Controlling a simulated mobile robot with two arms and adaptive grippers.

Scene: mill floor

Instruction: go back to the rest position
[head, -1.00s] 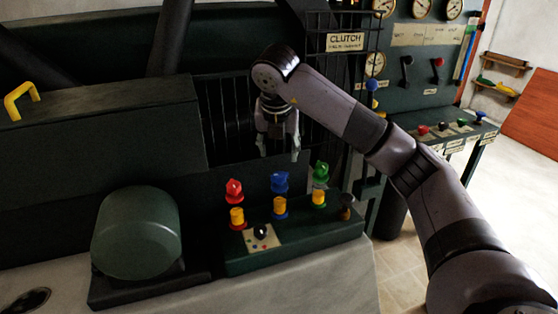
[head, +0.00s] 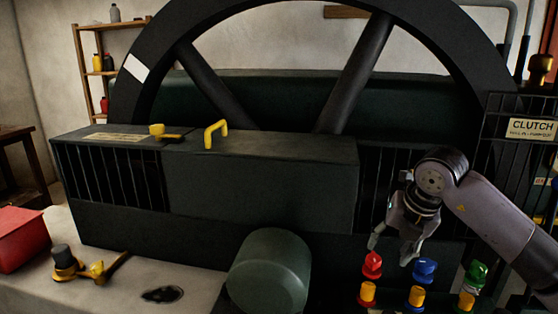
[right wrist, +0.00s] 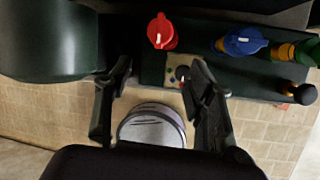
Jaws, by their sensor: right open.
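My right gripper (head: 396,252) is at the right in the head view, pointing down above the control panel. Its fingers are apart, with nothing between them. In the right wrist view the gripper (right wrist: 160,115) also shows open, with the panel beyond its fingers. The panel carries a red knob (head: 372,265), a blue knob (head: 425,270) and a green knob (head: 475,273), with yellow parts below them. The red knob (right wrist: 161,31) and blue knob (right wrist: 242,41) also show in the right wrist view. My left gripper is not in view.
A dark machine housing (head: 260,185) with a yellow handle (head: 215,132) stands in front of a large wheel (head: 345,75). A green rounded cover (head: 268,272) is left of the panel. A red bin (head: 20,238) and a yellow-and-black tool (head: 80,268) are at the left.

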